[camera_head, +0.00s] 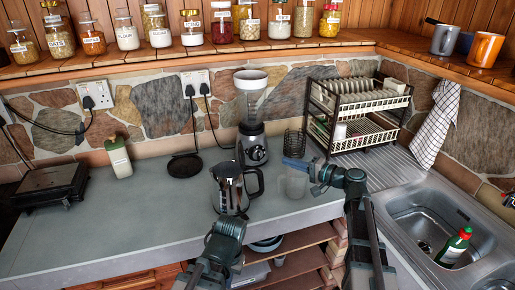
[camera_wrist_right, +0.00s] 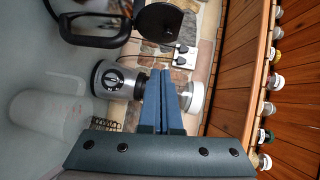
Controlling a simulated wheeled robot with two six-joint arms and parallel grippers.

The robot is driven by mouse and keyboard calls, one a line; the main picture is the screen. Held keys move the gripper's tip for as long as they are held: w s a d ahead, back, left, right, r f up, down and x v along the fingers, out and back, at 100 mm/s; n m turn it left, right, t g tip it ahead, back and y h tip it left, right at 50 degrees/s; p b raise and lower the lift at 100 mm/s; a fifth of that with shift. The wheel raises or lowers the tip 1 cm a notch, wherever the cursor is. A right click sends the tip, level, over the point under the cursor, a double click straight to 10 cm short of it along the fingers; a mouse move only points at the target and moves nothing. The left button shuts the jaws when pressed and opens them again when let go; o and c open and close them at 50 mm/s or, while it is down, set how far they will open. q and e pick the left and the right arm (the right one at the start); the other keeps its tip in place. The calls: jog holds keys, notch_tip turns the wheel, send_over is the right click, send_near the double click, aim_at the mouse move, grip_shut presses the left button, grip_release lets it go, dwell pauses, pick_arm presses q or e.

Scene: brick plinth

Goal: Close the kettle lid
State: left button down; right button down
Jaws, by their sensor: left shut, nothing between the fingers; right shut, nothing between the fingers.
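The kettle (camera_head: 230,190), silver with a black handle, stands upright on the grey worktop. In the right wrist view its black handle (camera_wrist_right: 94,42) shows at the upper left. A dark round lid (camera_wrist_right: 160,20) stands raised from the kettle's top, partly cut off by the frame edge. My right gripper (camera_head: 287,161) is shut and empty, its blue fingers pointing left, to the right of the kettle and apart from it. Its fingers also fill the middle of the wrist view (camera_wrist_right: 161,80). My left gripper (camera_head: 229,222) is shut, just in front of the kettle; its fingertips are hard to make out.
A blender (camera_head: 252,150) stands behind the kettle. A dish rack (camera_head: 360,115) and a sink (camera_head: 425,215) are to the right.

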jog(key=s+a+r+b+x, duration=0.1)
jog(key=x, duration=1.1)
jog(key=shift+a, duration=0.3)
